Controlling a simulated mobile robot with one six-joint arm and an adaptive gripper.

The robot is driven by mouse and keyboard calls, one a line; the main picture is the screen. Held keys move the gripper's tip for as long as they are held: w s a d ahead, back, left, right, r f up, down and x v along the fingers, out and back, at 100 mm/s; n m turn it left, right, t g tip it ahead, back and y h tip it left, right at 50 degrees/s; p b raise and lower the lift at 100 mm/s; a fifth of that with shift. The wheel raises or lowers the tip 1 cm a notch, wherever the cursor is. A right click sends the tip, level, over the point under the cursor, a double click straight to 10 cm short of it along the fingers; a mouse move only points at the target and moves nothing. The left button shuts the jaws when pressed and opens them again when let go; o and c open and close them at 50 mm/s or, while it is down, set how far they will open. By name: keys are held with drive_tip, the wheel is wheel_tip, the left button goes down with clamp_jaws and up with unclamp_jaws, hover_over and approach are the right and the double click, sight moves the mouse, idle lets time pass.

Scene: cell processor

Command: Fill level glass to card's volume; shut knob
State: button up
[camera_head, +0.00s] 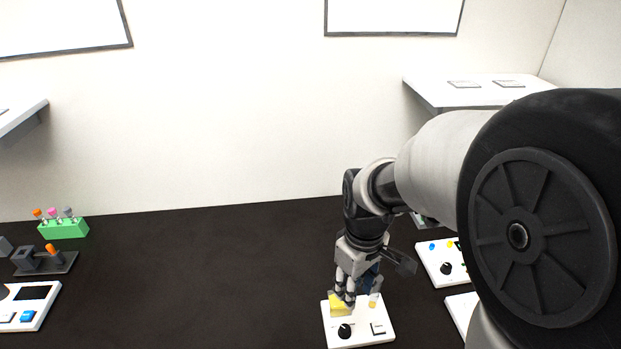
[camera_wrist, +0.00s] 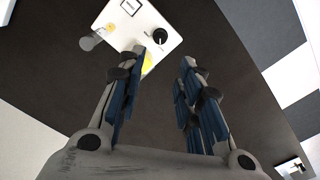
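A white panel (camera_head: 360,335) lies on the dark bench below my gripper. It carries a round black knob (camera_head: 345,331), a small dark-framed white square (camera_head: 378,328) whose writing is too small to read, and a small upright glass (camera_head: 373,299) with yellow at its base. A yellow patch (camera_head: 338,309) on the panel is partly behind my fingers. In the wrist view the panel shows the knob (camera_wrist: 160,36), the white square (camera_wrist: 131,6), the glass (camera_wrist: 91,42) and the yellow patch (camera_wrist: 148,63). My gripper (camera_wrist: 166,68) is open, its fingers apart with nothing held between them.
Another white panel (camera_head: 434,262) with a black knob stands to the right, partly behind my arm. At the left are a green rack (camera_head: 64,230) with coloured-cap tubes, a grey holder (camera_head: 45,263) and a white device (camera_head: 30,306). The middle of the bench is clear.

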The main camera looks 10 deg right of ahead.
sight(346, 329)
wheel_tip(346, 329, down, 18)
drive_tip(key=b, duration=0.5)
drive_tip(key=shift+w+a, duration=0.15)
drive_tip(key=shift+c, duration=0.4)
clamp_jaws()
drive_tip(key=m, duration=0.4)
drive_tip(key=shift+m, duration=0.3)
drive_tip(key=shift+o, duration=0.4)
unclamp_jaws()
